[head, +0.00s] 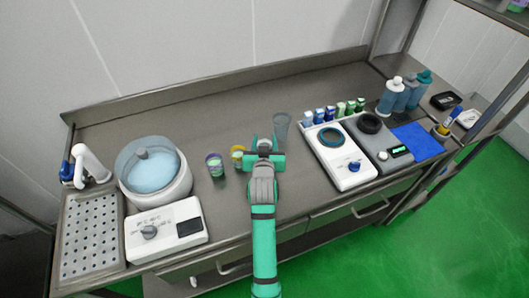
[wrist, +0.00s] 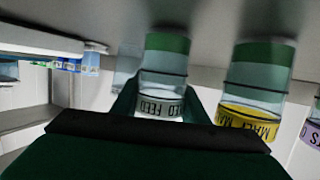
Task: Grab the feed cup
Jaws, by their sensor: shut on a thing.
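The feed cup is a clear cup with a pale band reading "FEED", the start of the word before it unclear, and green contents. It shows in the wrist view (wrist: 163,80), where the picture is upside down. My gripper (head: 264,146) is shut on the cup, with a green finger on each side of its band. In the head view my gripper covers most of the cup, on the steel counter (head: 190,123). The cup looks upright. I cannot tell whether its base touches the counter.
A yellow-banded cup (head: 237,157) stands close left of my gripper, with a purple-banded cup (head: 215,166) beyond. An empty clear glass (head: 281,125) stands just behind. A white scale-like device (head: 345,172) is at right, a round water bath (head: 152,178) at left.

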